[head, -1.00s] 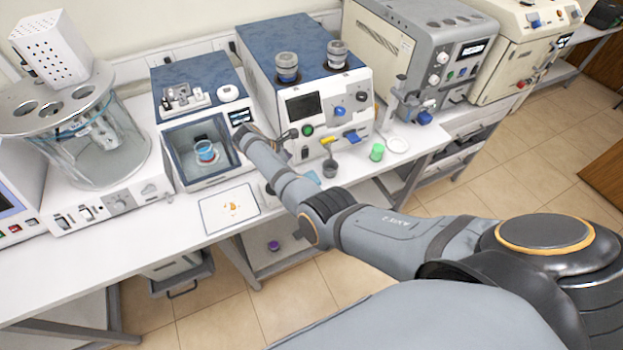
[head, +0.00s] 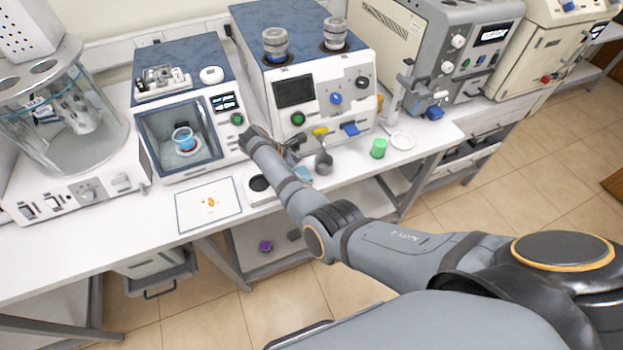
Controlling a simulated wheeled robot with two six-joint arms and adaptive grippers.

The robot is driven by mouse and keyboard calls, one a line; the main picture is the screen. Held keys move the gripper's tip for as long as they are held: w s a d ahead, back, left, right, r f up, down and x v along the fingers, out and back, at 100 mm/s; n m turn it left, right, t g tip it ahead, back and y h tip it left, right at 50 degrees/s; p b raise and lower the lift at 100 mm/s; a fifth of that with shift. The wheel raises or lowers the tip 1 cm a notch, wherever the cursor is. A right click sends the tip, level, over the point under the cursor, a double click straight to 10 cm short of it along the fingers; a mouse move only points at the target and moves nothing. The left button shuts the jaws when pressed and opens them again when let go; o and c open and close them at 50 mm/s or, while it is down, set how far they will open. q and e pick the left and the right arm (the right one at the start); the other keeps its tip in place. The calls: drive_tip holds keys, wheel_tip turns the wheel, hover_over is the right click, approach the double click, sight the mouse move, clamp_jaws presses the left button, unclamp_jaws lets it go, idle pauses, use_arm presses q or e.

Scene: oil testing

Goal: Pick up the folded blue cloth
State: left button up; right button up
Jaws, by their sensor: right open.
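The folded blue cloth (head: 304,174) is a small light-blue patch on the white bench, in front of the blue-topped machine. It is partly hidden behind my right forearm. My left gripper is not in view.
A green cup (head: 378,148) and a white dish (head: 402,140) stand farther right. The blue-topped machine (head: 310,96) stands close behind. A stained white sheet (head: 208,205) lies left.

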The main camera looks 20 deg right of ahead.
drive_tip(key=shift+d+r, duration=0.1)
drive_tip(key=shift+d, duration=0.1)
drive_tip(key=shift+s+a+r, duration=0.1)
drive_tip(key=shift+a, duration=0.1)
drive_tip(key=shift+s+a+r, duration=0.1)
drive_tip(key=shift+a+r, duration=0.05)
drive_tip(key=shift+a, duration=0.15)
drive_tip(key=shift+c, duration=1)
drive_tip(key=shift+a, duration=0.2)
drive_tip(key=shift+c, duration=2.3)
drive_tip(key=shift+d, duration=0.1)
drive_tip(key=shift+c, duration=1.3)
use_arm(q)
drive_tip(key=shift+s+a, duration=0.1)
use_arm(e)
drive_tip(key=shift+d, duration=0.15)
